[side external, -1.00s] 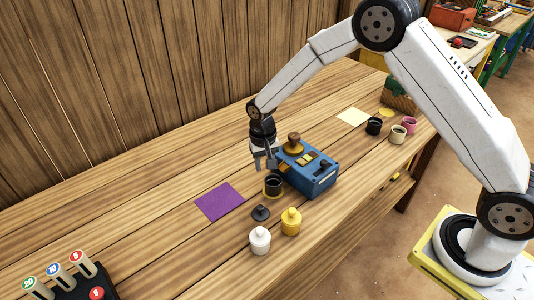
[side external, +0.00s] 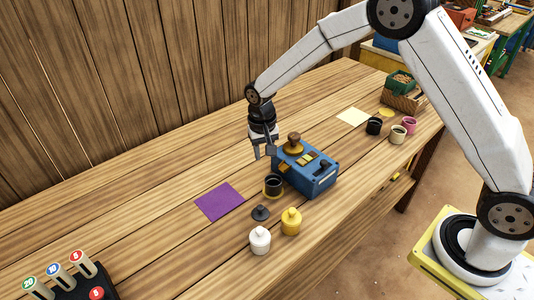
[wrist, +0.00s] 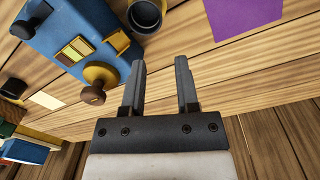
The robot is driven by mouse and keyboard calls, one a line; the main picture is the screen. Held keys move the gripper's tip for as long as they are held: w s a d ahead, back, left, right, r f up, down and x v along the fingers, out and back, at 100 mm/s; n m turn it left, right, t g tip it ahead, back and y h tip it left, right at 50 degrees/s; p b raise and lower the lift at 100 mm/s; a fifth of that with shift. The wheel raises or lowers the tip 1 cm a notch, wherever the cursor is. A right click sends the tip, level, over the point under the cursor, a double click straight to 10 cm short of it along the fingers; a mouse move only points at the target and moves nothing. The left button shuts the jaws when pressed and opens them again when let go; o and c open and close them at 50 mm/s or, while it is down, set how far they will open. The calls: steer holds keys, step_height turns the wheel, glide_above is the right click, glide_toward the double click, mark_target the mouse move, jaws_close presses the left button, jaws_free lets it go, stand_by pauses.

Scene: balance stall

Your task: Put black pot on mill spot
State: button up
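A black pot (side external: 273,183) stands upright on a yellow round spot (side external: 272,196) in front of the blue mill (side external: 308,170). It also shows at the top of the wrist view (wrist: 145,14). My gripper (side external: 264,154) is above and behind the pot, left of the mill's knob, and apart from both. In the wrist view, my gripper's (wrist: 160,60) two fingers are spread with nothing between them. Another dark pot (side external: 374,127) stands farther back along the table, and also shows at the left of the wrist view (wrist: 13,87).
A purple mat (side external: 219,202) lies left of the pot. A dark lid (side external: 261,213), a white jar (side external: 260,240) and a yellow jar (side external: 291,221) stand in front. A cream mat (side external: 353,117), a cream cup (side external: 398,134) and a pink cup (side external: 409,124) are farther back.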

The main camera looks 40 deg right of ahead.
steer(key=shift+r, duration=0.1)
steer(key=s+d+r+n+t, duration=0.1)
steer(key=s+d+r+n, duration=0.1)
steer(key=s, duration=0.8)
steer(key=s+d+r+n+t, duration=0.1)
steer(key=s+d+r+n, duration=0.1)
steer(key=s, duration=0.9)
step_height(320, 180, up, 2)
steer(key=shift+d+r+t, duration=0.1)
steer(key=shift+d+t, duration=0.3)
steer(key=shift+d, duration=0.4)
